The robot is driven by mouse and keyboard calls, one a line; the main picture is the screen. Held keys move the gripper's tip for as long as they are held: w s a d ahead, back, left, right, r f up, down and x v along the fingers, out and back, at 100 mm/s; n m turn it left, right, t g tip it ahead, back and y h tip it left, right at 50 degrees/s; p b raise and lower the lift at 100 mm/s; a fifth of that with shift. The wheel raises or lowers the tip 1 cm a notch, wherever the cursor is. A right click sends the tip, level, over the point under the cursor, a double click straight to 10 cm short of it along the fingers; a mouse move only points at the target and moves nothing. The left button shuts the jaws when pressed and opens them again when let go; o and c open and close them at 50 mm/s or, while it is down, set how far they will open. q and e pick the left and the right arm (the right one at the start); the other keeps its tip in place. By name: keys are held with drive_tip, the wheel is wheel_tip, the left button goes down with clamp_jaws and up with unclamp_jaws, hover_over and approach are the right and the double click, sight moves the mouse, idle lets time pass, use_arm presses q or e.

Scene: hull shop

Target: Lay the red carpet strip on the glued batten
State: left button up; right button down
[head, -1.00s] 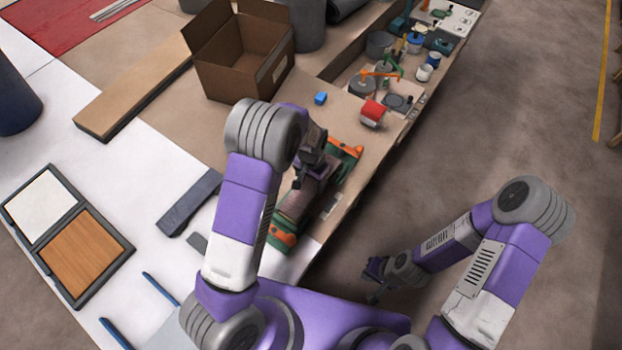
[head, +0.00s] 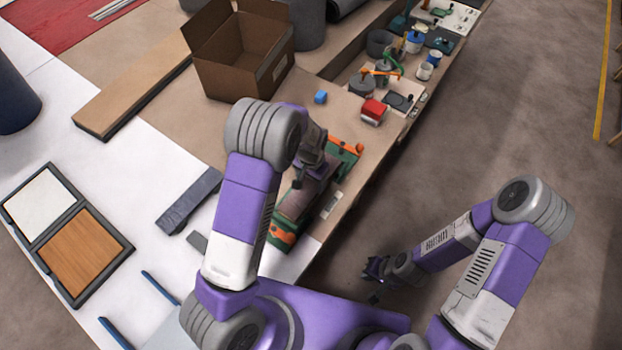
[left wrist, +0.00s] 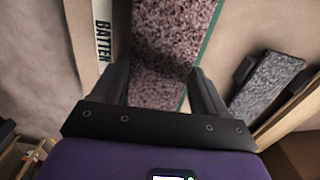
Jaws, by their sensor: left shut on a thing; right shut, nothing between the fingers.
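The red carpet strip, speckled dark red, shows between my left fingers in the left wrist view (left wrist: 155,88). A second stretch of the same speckled surface continues above it; I cannot tell whether it is the same piece. My left gripper (head: 300,178) is shut on the strip, over the green batten with orange ends (head: 284,236). A green edge (left wrist: 207,40) shows beside the strip in the left wrist view. Glue is not visible, and I cannot tell whether the strip touches the batten. My right gripper (head: 375,280) is shut and empty, low beside the bench.
A BATTEN label (head: 331,205) lies beside the batten. A blue block (head: 320,97), a red object (head: 373,112) and several tools are farther back. An open cardboard box (head: 240,62), a grey bar (head: 188,200) and a wooden plank (head: 130,98) are to the left.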

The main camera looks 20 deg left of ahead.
use_arm(q)
drive_tip(key=shift+f, duration=0.35)
idle(0.4)
drive_tip(key=o, duration=1.1)
drive_tip(key=shift+r, duration=0.15)
drive_tip(key=shift+r+p, duration=2.4)
drive_tip(key=shift+r, duration=1)
